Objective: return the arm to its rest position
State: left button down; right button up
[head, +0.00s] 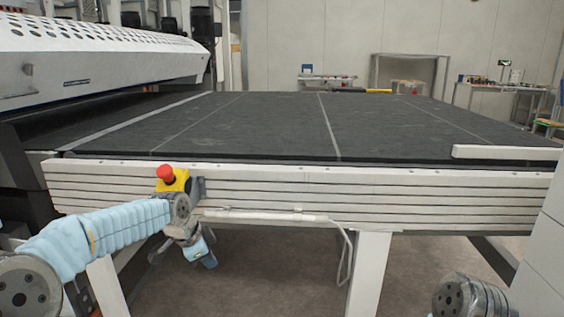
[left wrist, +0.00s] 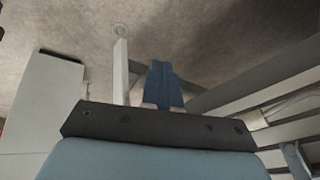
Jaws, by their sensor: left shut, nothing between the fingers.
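My left arm (head: 100,240) comes in from the left in a pale blue sleeve. My left gripper (head: 206,258) hangs in front of the conveyor's side panel, just below the emergency stop with its red button (head: 165,173) on a yellow box. In the left wrist view, the blue fingers (left wrist: 163,85) are together with nothing between them. Whether the gripper touches the panel cannot be told. A part of my right arm (head: 460,298) shows at the lower right of the head view; the right gripper is out of view.
The conveyor's dark belt (head: 270,125) fills the middle, with its white slatted side (head: 300,182) along the front. The coater's perforated white hood (head: 95,50) is at the left. Grey floor shows underneath.

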pick_arm(q)
jog(key=s+d+f+n+g+h, duration=0.15)
jog(key=s+f, duration=0.25)
jog(key=f, duration=0.5)
jog(key=s+d+f+n, duration=0.3)
jog(key=s+f, duration=0.1)
jog(key=f, duration=0.5)
jog(key=s+d+f+n+g, duration=0.1)
jog(key=s+d+f+n, duration=0.2)
jog(key=f, duration=0.6)
jog(key=s+f+n, duration=0.3)
jog(key=s+f, duration=0.2)
jog(key=s, duration=0.5)
jog(key=s+f+n, duration=0.4)
jog(key=s, duration=0.6)
jog(key=shift+s+d+f+g, duration=0.25)
jog(key=shift+f+g, duration=0.1)
jog(key=shift+g, duration=0.1)
jog(key=shift+w, duration=0.1)
